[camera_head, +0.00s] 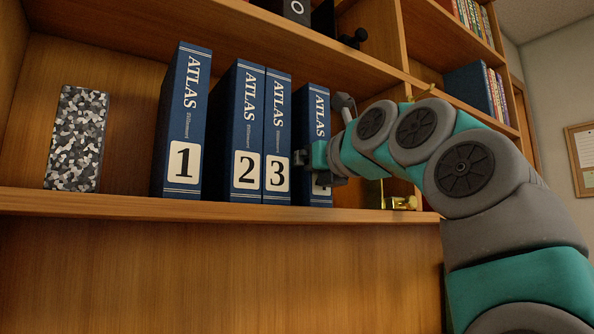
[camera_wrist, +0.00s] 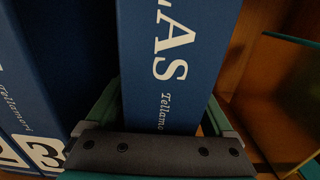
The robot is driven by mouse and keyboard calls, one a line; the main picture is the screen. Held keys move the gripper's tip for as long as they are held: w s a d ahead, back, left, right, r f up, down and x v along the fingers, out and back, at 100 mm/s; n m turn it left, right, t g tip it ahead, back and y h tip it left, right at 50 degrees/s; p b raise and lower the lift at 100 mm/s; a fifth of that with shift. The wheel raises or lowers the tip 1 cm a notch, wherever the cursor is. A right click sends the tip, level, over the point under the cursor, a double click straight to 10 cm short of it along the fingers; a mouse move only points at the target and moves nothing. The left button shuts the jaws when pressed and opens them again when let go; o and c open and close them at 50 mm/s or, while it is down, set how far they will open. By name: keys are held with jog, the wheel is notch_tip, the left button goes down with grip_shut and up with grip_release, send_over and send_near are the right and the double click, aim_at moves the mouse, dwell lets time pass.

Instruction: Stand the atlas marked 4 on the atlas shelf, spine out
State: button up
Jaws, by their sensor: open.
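The blue atlas marked 4 (camera_head: 319,112) stands upright on the atlas shelf (camera_head: 120,207), its lettered spine facing out. Its number label is mostly hidden by my gripper (camera_head: 320,162). In the wrist view the same atlas (camera_wrist: 178,55) fills the middle, with the green-edged jaws of my gripper (camera_wrist: 165,112) on either side of its lower spine. My gripper is open around the atlas; I cannot tell whether either finger touches it. Atlases 1 (camera_head: 182,120), 2 (camera_head: 237,130) and 3 (camera_head: 277,130) stand to its left, spines out.
A narrow gap separates atlas 3 from atlas 4. A speckled block (camera_head: 78,138) stands at the shelf's left end. A brass piece (camera_head: 398,202) sits on the shelf to the right, partly behind my arm. More books (camera_head: 470,88) stand on the right-hand shelf.

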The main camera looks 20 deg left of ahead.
jog(key=shift+r, duration=0.1)
jog(key=shift+r, duration=0.1)
jog(key=b+v, duration=0.2)
jog(key=v, duration=1)
jog(key=shift+b, duration=0.4)
